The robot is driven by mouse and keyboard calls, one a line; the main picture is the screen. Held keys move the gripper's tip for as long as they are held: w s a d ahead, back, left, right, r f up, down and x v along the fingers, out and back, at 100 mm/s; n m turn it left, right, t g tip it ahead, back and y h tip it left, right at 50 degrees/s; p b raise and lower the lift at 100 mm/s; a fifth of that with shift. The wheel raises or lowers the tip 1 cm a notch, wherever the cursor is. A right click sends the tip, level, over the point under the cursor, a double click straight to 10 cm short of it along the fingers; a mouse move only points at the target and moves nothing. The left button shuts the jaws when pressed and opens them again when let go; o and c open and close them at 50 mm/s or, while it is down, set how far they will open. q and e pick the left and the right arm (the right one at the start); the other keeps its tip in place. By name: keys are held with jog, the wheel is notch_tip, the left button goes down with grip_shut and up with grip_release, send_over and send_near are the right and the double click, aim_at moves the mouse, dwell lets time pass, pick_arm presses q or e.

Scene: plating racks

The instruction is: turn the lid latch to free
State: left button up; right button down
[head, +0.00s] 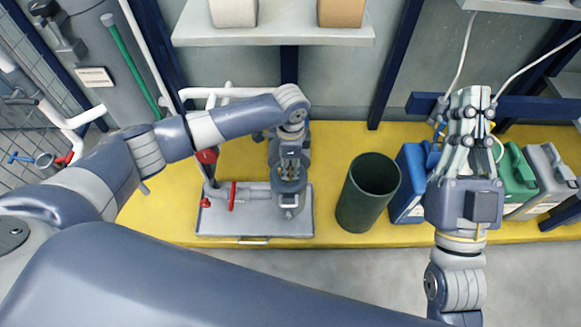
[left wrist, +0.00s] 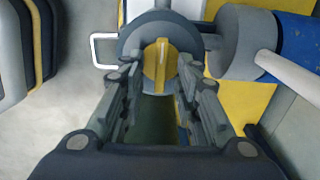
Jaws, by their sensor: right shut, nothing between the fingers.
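In the left wrist view a yellow latch knob (left wrist: 160,66) with a raised bar stands upright on a dark grey round lid (left wrist: 130,42). My left gripper (left wrist: 160,75) is open, with its two fingers apart on either side of the knob; I cannot tell whether they touch it. In the head view my left gripper (head: 290,178) points down over the right part of a grey tray (head: 255,229) and mostly hides the lid and knob. My right gripper (head: 470,98) is shut and empty, raised at the right in front of the containers.
A red-handled pipe fitting (head: 232,196) is on the tray's left part. A dark green bin (head: 368,192), a blue canister (head: 408,185), a green one (head: 518,178) and a grey one (head: 548,180) stand on the yellow bench (head: 335,137). A shelf (head: 275,36) holds two containers above.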

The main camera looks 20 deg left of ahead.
pick_arm(q)
jog(key=shift+f, duration=0.5)
pick_arm(e)
jog(key=shift+s+d+r+t+y, duration=0.1)
jog(key=shift+s+r+t+y, duration=0.35)
jog(key=shift+s+r, duration=0.35)
pick_arm(q)
jog(key=shift+c, duration=0.6)
pick_arm(e)
jog(key=shift+w, duration=0.1)
pick_arm(q)
grip_shut()
pick_arm(e)
jog(key=shift+w+h, duration=0.1)
jog(key=shift+h, duration=0.25)
